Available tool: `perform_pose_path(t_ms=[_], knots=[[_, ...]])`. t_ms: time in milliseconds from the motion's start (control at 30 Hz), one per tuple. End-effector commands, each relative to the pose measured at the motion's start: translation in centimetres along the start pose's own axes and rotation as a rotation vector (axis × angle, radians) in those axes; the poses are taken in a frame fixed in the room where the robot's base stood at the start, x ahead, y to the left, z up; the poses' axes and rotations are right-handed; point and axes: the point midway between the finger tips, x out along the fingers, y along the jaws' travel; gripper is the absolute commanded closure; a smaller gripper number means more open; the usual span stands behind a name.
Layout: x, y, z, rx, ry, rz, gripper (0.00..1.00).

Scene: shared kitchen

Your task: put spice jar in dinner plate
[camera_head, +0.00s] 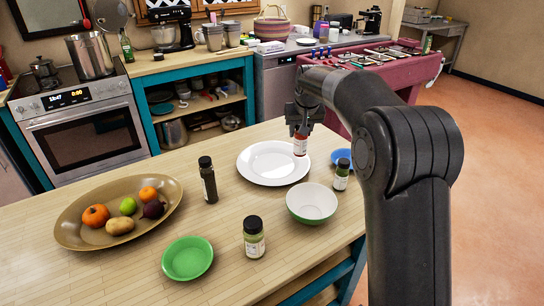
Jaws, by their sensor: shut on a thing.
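The white dinner plate (262,174) lies on the wooden table, near its far edge. My gripper (301,132) points down at the right part of the plate. It is shut on a small spice jar (300,147) with a red and white label. The jar is upright and overlaps the plate's upper right rim in the picture. I cannot tell whether its base touches the plate. The jar's top is hidden between the fingers.
A green and white bowl (311,204) stands near the plate. Around them are a dark bottle (208,184), two black-lidded jars (254,242) (341,178), a blue dish (343,156) and a green plate (188,258). A brown fruit platter (75,236) fills the left.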

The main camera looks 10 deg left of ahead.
Motion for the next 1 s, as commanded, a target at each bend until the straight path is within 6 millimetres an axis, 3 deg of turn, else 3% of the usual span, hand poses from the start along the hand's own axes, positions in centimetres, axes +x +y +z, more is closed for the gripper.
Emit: perform_pose_path(t_ms=[200, 400, 567, 867, 1000], knots=[[3.8, -4.8, -0.9, -0.005, -0.001, -0.002, 0.88], [6.4, -7.9, -1.5, -0.003, 0.000, 0.000, 0.88], [7.1, -8.9, -1.7, -0.001, 0.001, 0.000, 0.88], [10.4, -8.9, -0.3, -0.001, -0.001, 0.000, 0.88], [10.8, -8.9, -0.2, -0.001, 0.002, 0.000, 0.88]])
